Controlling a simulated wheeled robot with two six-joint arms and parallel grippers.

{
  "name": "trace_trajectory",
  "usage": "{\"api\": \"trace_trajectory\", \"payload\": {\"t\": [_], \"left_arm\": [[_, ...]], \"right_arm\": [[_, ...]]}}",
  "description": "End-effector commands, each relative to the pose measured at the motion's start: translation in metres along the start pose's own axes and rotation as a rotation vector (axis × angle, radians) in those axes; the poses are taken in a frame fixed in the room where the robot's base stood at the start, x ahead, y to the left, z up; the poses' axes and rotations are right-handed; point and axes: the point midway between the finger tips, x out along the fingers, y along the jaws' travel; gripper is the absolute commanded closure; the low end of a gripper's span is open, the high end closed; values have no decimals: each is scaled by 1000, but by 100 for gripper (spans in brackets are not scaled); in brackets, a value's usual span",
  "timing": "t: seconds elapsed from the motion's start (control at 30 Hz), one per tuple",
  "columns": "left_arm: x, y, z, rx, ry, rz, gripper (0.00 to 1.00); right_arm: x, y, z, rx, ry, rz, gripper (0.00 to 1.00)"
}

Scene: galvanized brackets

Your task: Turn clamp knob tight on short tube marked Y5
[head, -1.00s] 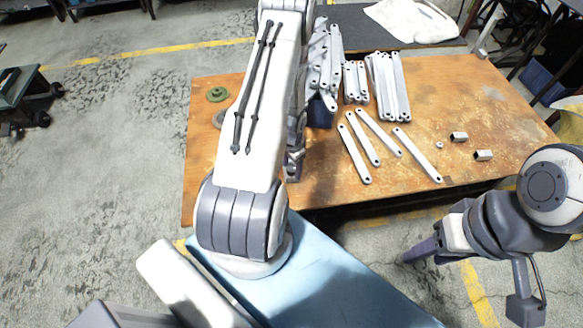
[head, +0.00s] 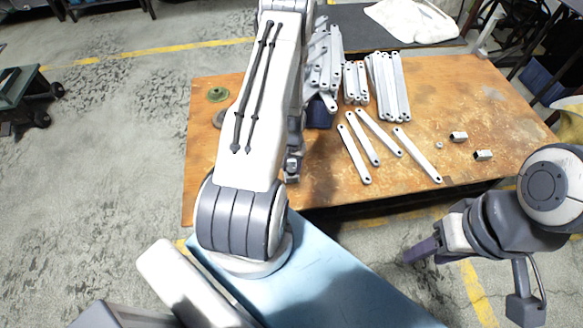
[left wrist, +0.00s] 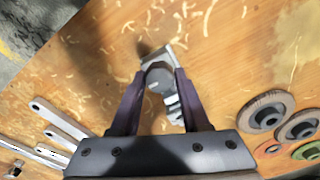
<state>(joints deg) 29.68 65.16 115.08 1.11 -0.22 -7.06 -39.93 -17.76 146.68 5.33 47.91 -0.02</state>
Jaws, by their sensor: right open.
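In the left wrist view a round grey clamp knob (left wrist: 158,80) sits between the fingertips of my left gripper (left wrist: 161,72). The fingers touch it on both sides and look shut on it. A bright metal piece (left wrist: 174,52), perhaps the short tube, shows just beyond the fingertips, and more grey metal shows beside the right finger. No Y5 mark can be read. In the head view my left arm hides the knob and the left fingers. My right gripper (head: 422,250) is open and empty, in front of the table's near edge.
The wooden table (head: 470,95) carries grey bracket bars (head: 389,88) in groups, several loose bars (head: 417,155) and two small metal blocks (head: 458,137). A green disc (head: 217,94) lies at the left; several discs (left wrist: 267,112) show in the wrist view. A white cloth (head: 410,20) lies at the back.

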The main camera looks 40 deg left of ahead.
Motion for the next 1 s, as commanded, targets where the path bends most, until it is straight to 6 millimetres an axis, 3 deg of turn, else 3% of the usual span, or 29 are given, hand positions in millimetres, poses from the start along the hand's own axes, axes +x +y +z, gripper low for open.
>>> {"api": "trace_trajectory", "payload": {"t": [0.27, 0.37, 0.8, 0.93, 0.97, 1.0], "left_arm": [[0, 0, 0, 7, 0, 0, 100], [1, 0, 0, 119, 1, 0, 100], [0, 0, 0, 1281, 1, -1, 100], [0, 0, 0, 1513, 1, -1, 100], [0, 0, 0, 1501, 1, -1, 43], [0, 0, 0, 1496, 1, -1, 35]], "right_arm": [[0, 0, 0, 0, 0, 0, 50], [2, 0, 0, 0, 0, 0, 50], [4, 0, 0, 0, 0, 0, 50], [4, 0, 0, 0, 0, 0, 50], [4, 0, 0, 0, 0, 0, 50], [4, 0, 0, 0, 0, 0, 50]]}}
